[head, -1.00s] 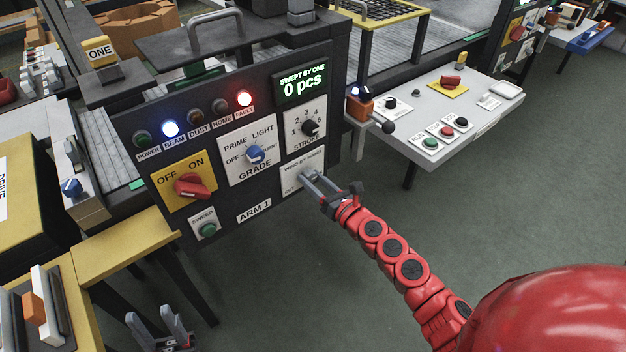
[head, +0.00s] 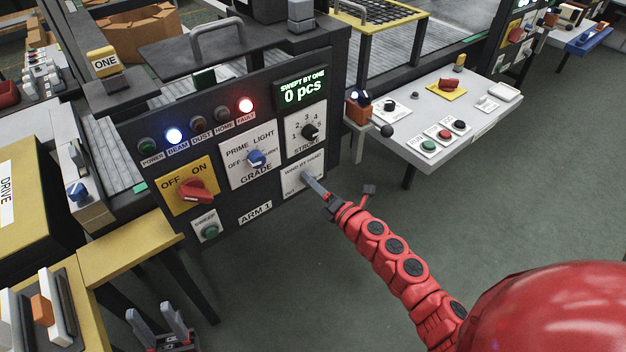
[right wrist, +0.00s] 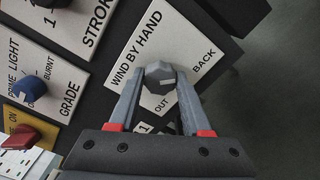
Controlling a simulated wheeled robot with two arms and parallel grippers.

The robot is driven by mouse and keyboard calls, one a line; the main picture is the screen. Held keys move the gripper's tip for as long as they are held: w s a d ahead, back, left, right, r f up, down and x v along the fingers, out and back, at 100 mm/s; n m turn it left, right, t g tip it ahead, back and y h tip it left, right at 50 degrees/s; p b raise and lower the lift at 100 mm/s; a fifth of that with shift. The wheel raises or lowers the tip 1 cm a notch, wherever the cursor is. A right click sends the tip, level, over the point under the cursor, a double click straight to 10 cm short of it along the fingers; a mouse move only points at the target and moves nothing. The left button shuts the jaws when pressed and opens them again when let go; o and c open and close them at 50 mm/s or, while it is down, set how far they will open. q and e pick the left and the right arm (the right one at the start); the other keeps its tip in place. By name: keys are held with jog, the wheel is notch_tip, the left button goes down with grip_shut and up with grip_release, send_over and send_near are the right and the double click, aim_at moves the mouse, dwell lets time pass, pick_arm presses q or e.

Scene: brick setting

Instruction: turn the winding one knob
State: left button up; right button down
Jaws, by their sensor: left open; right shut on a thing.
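The winding knob (right wrist: 160,76) is a small grey faceted knob on a white plate (right wrist: 135,72) marked WIND BY HAND, with OUT and BACK labels. In the right wrist view the two fingers of my right gripper sit on either side of it, shut on it. In the head view my right gripper (head: 307,180) reaches the same plate (head: 292,186) at the panel's lower right; the fingers hide most of the knob there. My left gripper (head: 156,317) is open and empty at the bottom left, low and away from the panel.
The dark ARM 1 panel (head: 262,236) also carries a red OFF/ON switch (head: 196,190), a blue GRADE knob (head: 257,158), a black STROKE knob (head: 310,131) and a green SWEEP button (head: 210,231). The FAULT lamp (head: 246,105) glows red.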

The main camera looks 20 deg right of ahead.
jog(key=shift+m+p, duration=3.2)
jog(key=shift+m, duration=2.3)
jog(key=shift+f, duration=0.1)
jog(key=shift+c, duration=1.8)
grip_release()
jog(key=v, duration=1.7)
jog(key=shift+s+b, duration=0.2)
jog(key=shift+b, duration=0.2)
